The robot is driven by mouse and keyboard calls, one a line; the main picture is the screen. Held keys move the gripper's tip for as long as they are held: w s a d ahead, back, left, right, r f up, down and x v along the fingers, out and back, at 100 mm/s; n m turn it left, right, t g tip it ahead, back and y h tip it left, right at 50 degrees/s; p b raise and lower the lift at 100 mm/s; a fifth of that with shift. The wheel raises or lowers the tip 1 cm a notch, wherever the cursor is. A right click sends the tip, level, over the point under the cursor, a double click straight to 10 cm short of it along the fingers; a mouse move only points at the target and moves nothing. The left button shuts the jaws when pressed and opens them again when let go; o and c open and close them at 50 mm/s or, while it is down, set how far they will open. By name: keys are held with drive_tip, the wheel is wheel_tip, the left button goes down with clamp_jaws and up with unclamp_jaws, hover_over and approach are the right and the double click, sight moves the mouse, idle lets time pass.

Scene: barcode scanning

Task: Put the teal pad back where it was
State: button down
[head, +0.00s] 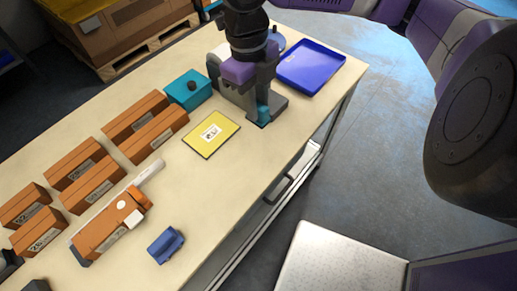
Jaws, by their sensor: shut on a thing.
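My gripper (262,106) is low over the far right part of the table, beside the blue tray. It is shut on the teal pad (263,115), of which only a small teal piece shows between the grey fingers. The fingers hide the rest. I cannot tell whether the pad touches the tabletop. A yellow pad (211,134) with a white printed label lies flat just left of and nearer than my gripper.
A teal box (181,96) with a dark knob stands left of my gripper. A blue tray (334,72) lies at right. Several labelled orange boxes (130,115), an orange-and-white tool (100,235) and a small blue object (161,249) occupy the left and front. Bare tabletop (225,185) lies nearer than the yellow pad.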

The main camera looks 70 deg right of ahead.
wheel_tip(320, 180, down, 17)
drive_tip(key=shift+f+p, duration=0.1)
drive_tip(key=shift+p, duration=0.55)
drive_tip(key=shift+f, duration=0.15)
drive_tip(key=c, duration=1.3)
unclamp_jaws()
drive_tip(key=shift+o, duration=0.2)
